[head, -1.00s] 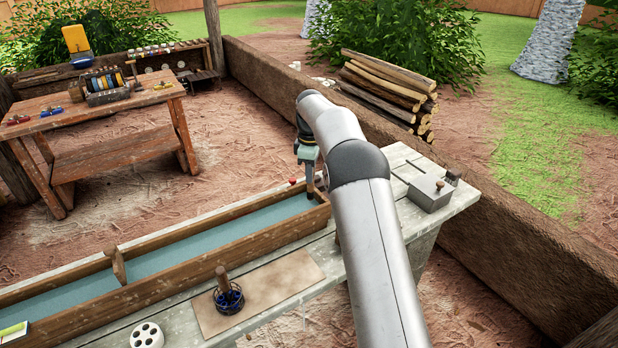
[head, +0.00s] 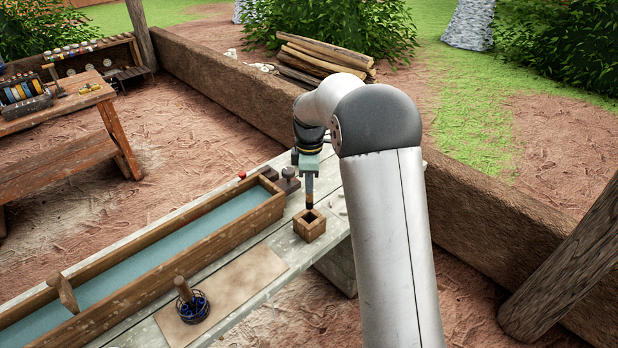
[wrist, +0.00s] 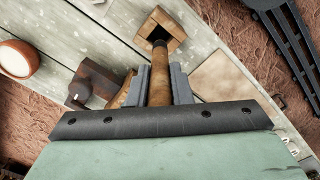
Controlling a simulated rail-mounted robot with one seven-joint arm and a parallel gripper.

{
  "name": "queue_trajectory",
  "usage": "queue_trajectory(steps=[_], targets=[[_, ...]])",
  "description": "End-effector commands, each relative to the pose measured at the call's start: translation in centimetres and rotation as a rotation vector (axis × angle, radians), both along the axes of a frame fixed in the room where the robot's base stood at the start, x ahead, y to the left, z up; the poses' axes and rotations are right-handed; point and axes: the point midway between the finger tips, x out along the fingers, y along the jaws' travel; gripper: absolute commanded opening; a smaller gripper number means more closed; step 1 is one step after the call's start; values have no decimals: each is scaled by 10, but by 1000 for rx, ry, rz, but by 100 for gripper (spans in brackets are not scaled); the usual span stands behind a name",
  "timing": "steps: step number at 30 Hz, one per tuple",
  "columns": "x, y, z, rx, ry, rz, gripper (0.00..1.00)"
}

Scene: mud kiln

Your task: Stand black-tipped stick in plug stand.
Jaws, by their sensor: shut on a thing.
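My gripper (head: 309,178) is shut on the wooden stick, which hangs tip down below the jaws. The stick (wrist: 159,85) shows between the two grey fingers in the wrist view, with its black tip (wrist: 160,44) at the far end. A small square wooden block with a square hole, apparently the plug stand (head: 309,229), is on the plank table just below the tip. In the wrist view the block (wrist: 173,24) lies straight beyond the stick. The tip overlaps the near edge of its hole; I cannot tell whether it has entered.
A long wooden trough (head: 205,235) with a blue-green floor lies left of the block. A knobbed box (head: 288,183) stands behind it. A wire holder with a wooden peg (head: 192,306) stands on a tan board (head: 250,284). The table's right edge is close.

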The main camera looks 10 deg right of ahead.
Motion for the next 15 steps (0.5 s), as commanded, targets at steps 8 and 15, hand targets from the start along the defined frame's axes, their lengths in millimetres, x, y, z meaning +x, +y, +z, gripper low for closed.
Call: queue_trajectory(steps=[8, 15], targets=[[0, 0, -26, 0, 0, 1, 0], [0, 0, -45, 0, 1, -1, 0]])
